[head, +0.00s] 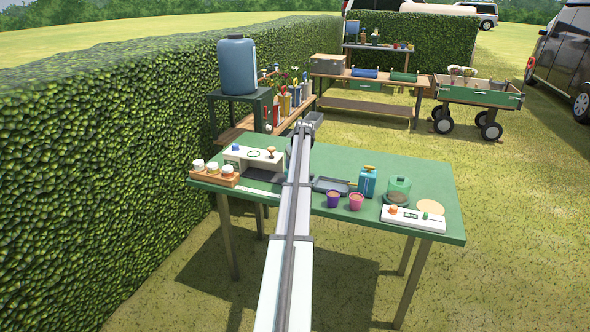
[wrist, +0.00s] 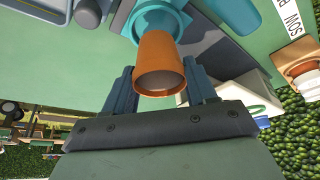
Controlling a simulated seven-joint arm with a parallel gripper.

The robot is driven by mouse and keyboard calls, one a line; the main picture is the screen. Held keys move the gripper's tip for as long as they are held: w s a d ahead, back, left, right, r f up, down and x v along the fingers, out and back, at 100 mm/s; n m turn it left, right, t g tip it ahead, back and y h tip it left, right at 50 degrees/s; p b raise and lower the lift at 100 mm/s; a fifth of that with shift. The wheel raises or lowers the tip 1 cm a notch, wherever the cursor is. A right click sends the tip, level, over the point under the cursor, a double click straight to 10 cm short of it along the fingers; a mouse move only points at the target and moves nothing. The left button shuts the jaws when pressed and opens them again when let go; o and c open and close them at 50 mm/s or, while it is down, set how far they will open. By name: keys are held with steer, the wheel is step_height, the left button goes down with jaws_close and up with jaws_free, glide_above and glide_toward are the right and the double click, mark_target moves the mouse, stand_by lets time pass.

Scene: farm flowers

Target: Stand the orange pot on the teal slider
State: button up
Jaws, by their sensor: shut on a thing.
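The orange pot (wrist: 160,62) is between the two blue fingers of my gripper (wrist: 160,78) in the wrist view. My gripper is shut on it. The pot's open rim faces the camera, and its narrower end points to a round teal piece (wrist: 148,24), which looks like the teal slider. The pot overlaps that piece in the picture; I cannot tell whether they touch. A larger teal shape (wrist: 236,14) lies beside it. In the head view my arm hides the orange pot and my fingers.
On the green table (head: 420,172) stand a white box (head: 254,160), a wooden tray of jars (head: 214,176), a purple pot (head: 333,200), a pink pot (head: 356,202), a blue can (head: 367,183), a green dome (head: 399,187) and a white panel (head: 413,220).

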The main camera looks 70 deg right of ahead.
steer(key=shift+f, duration=1.45)
steer(key=shift+f, duration=0.1)
steer(key=o, duration=1.1)
steer(key=v, duration=1.2)
steer(key=shift+w, duration=0.1)
